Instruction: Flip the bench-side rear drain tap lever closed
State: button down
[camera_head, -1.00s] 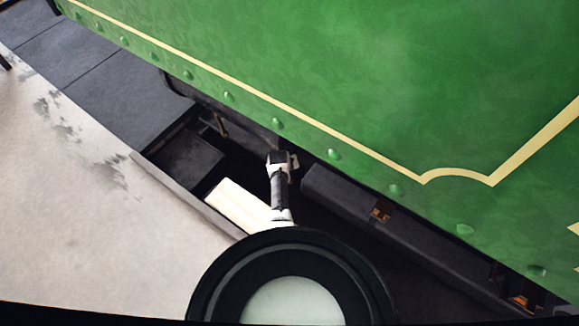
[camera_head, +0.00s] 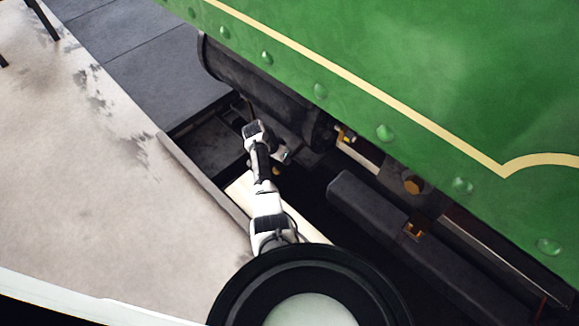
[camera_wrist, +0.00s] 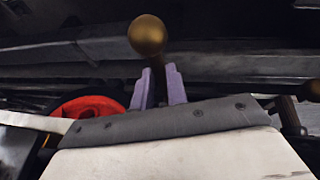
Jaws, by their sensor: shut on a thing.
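A lever with a round brass knob (camera_wrist: 148,35) stands up in the wrist view, its dark stem running down between my fingers. My gripper (camera_wrist: 158,87), with purple fingers, is shut on the stem below the knob. The lever's lower end is hidden behind the fingers and the grey gripper edge. A second brass knob (camera_wrist: 313,90) shows at the right edge of the wrist view, apart from my gripper. In the head view my arm reaches down beside the green tram, and the fingers and held lever cannot be made out there.
The green tram side panel (camera_head: 400,70) overhangs the dark gap. A dark cylinder (camera_head: 265,90) and a long dark beam (camera_head: 385,215) lie under it. The pale platform (camera_head: 70,180) borders the gap at left. A red curved part (camera_wrist: 85,108) is left of my fingers.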

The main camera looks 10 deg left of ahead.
jog(key=shift+w+a+m+b, duration=0.35)
jog(key=shift+a+m+b, duration=0.15)
jog(key=shift+b, duration=0.1)
jog(key=c, duration=1.4)
grip_release()
jog(key=p+v, duration=0.2)
jog(key=v, duration=0.5)
jog(key=p+v, duration=0.2)
jog(key=v, duration=0.4)
jog(key=shift+w+a+r, duration=0.1)
jog(key=shift+a+r, duration=0.25)
